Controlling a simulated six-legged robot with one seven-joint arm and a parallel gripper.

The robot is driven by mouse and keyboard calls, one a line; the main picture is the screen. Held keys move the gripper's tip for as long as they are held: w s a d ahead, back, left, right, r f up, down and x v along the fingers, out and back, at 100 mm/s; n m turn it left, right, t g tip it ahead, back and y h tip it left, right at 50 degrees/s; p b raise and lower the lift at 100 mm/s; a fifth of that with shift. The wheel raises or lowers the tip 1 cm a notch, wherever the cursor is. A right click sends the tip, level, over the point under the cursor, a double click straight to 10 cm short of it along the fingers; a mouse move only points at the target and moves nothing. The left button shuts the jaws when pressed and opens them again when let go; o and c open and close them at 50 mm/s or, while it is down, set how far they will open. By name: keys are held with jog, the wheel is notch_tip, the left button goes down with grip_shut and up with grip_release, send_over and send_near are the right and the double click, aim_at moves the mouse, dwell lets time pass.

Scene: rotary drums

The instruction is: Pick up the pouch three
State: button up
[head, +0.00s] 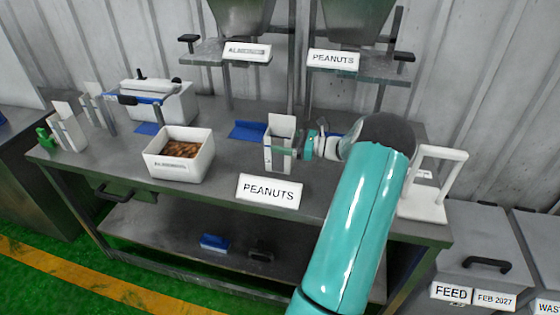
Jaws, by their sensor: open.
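Several white upright pouches stand in grey holders on the metal bench, and I see no numbers on them. One pouch (281,126) stands alone near the bench's middle. My gripper (285,150), at the end of my teal arm, reaches this pouch from the right. Its jaws are open and lie at or around the pouch's holder; I cannot tell whether they touch it. Another pouch (68,126) stands at the bench's left end, with a further pouch (92,102) just behind it.
A white bin (155,167) of brown nuts stands left of my gripper. A PEANUTS sign (269,191) is at the bench's front edge. A white sealer-like machine (160,102) stands at the back left. Hoppers rise behind. A white frame stand (436,186) is at right.

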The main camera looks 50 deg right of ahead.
jog(key=shift+w+a, duration=0.25)
jog(key=shift+w, duration=0.35)
jog(key=c, duration=1.7)
jog(key=shift+r, duration=0.1)
jog(key=shift+r, duration=0.45)
jog(key=s+a+r, duration=0.3)
jog(key=r, duration=0.1)
jog(key=s+a+r, duration=0.3)
jog(key=r, duration=0.1)
jog(key=s+a+r, duration=0.3)
jog(key=s+r, duration=0.1)
jog(key=shift+a, duration=0.4)
